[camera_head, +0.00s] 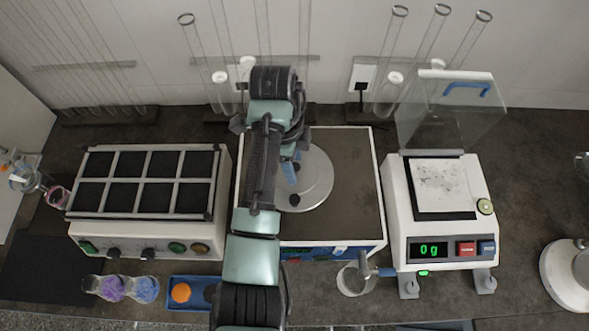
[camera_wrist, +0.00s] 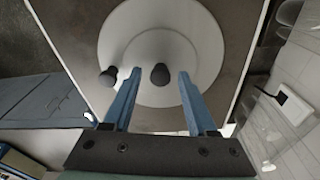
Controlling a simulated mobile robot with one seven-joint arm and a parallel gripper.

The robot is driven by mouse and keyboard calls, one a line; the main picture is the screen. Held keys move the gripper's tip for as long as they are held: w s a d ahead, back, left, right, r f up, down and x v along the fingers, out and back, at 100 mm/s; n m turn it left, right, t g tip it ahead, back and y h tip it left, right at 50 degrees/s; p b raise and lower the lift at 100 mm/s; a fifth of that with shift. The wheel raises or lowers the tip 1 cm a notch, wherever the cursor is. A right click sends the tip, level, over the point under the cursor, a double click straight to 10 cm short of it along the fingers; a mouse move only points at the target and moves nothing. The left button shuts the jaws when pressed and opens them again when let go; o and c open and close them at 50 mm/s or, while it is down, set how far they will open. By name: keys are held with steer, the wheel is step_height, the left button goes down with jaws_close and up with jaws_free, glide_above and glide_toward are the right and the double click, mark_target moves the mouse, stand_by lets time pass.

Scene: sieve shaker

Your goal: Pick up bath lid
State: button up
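The bath lid (camera_head: 318,182) is a round grey disc with a dark knob (camera_head: 295,199). It lies flat on the brown top of a white box-shaped bath (camera_head: 355,150). My gripper (camera_head: 291,172) is above the lid, and my arm hides its left part. In the wrist view, the lid (camera_wrist: 205,50) fills the upper middle. My gripper (camera_wrist: 159,74) is open there, with its two blue fingers apart. The knob (camera_wrist: 160,75) appears between the fingertips, with gaps on both sides. A second dark knob-like shape (camera_wrist: 108,77) shows left of the left finger; I cannot tell what it is.
A block with several dark squares (camera_head: 150,180) stands left of the bath. A balance (camera_head: 440,215) with a raised clear cover (camera_head: 450,115) stands close on the right. A small glass (camera_head: 352,280), flasks (camera_head: 112,288) and a blue tray (camera_head: 205,298) lie in front. Glass tubes stand behind.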

jaws_close()
